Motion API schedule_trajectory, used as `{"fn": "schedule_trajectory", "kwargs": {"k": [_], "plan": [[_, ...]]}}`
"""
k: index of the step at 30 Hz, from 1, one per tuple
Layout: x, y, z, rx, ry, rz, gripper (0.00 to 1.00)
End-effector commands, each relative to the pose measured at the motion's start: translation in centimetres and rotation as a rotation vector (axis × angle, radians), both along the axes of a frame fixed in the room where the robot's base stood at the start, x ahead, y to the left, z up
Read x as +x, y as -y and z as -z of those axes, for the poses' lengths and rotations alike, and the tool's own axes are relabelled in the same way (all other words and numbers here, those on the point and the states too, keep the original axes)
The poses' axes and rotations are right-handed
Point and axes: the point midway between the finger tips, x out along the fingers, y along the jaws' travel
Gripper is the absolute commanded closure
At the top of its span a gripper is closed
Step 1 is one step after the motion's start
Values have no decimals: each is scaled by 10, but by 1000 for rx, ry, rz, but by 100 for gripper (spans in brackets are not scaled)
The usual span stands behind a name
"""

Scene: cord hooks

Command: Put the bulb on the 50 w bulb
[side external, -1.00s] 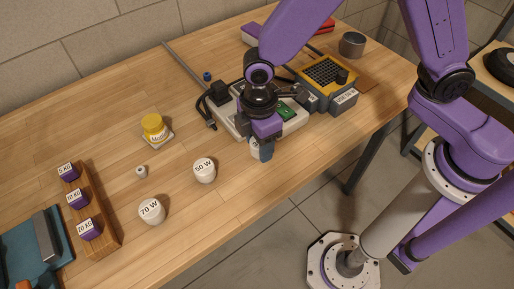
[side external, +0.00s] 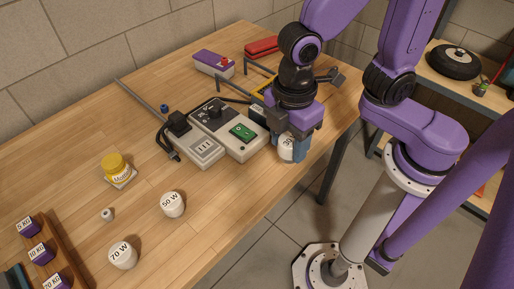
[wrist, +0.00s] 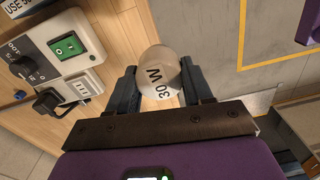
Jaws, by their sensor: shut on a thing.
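My gripper (side external: 291,148) is shut on a round white bulb (wrist: 160,72) marked "30 W", at the table's right edge. The held bulb is partly hidden by the fingers in the side external view (side external: 286,150). In the wrist view my gripper (wrist: 160,85) has one finger on each side of it. The 50 W bulb (side external: 173,205) stands on the table to the left, apart from my gripper. The 70 W bulb (side external: 122,256) stands further left and nearer the front.
A grey device with a green switch (side external: 243,132) and a black plug (side external: 178,122) lies left of my gripper. Weights (side external: 40,252) sit in a wooden rack. Table around the 50 W bulb is clear.

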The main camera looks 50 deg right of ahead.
Motion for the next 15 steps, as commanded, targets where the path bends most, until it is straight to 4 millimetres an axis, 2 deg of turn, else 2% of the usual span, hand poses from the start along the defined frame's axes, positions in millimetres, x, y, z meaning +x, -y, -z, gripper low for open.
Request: {"fn": "schedule_trajectory", "kwargs": {"k": [5,8,11,15], "plan": [[-2,1,-1,0,0,-4,82],[1,-5,-4,3,1,-38,82],[7,-20,-11,4,2,-124,82],[20,-49,-25,7,6,-314,82]]}}
